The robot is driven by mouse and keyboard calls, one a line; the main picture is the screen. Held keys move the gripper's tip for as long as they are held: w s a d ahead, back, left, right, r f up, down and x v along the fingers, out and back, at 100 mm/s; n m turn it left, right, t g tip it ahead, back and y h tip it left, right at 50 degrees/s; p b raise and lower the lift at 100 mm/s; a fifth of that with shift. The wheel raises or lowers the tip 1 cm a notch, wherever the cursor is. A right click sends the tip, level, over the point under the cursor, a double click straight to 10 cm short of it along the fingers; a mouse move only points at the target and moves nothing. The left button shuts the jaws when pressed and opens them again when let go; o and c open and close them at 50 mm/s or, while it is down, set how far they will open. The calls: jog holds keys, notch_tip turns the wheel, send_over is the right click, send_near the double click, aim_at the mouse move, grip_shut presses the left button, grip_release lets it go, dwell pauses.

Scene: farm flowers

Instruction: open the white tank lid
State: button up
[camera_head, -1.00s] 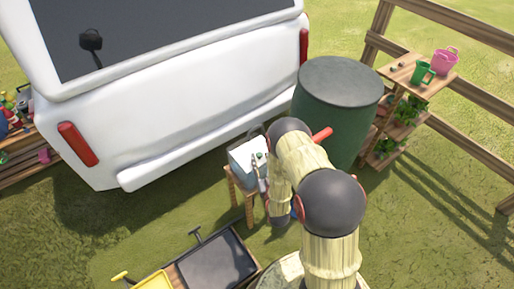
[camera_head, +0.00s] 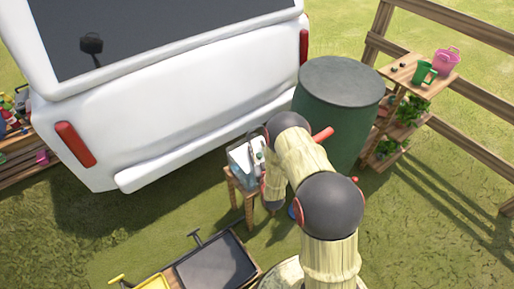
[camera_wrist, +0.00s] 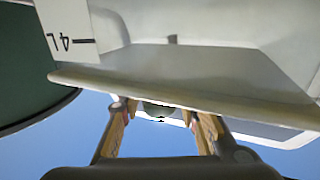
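The white tank (camera_head: 238,152) is a small pale box on a wooden stool, partly hidden behind my arm in the head view. In the wrist view a pale, rimmed surface (camera_wrist: 190,75) fills the upper part, with an upside-down marked label (camera_wrist: 68,30); I cannot tell where the lid meets the body. My gripper (camera_wrist: 165,114) is at that rim, its two fingers apart. A small dark rounded knob (camera_wrist: 158,110) shows between the fingertips, with gaps visible at its sides. In the head view my gripper is mostly hidden by my arm beside the tank.
A green barrel (camera_head: 333,125) stands just right of the tank. A white vehicle (camera_head: 190,110) is close behind. A plant shelf (camera_head: 412,75) and wooden fence stand at right. A cart with a black tray (camera_head: 215,265) lies in front. Grass is open at lower right.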

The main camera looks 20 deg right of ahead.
grip_shut()
dwell(0.7)
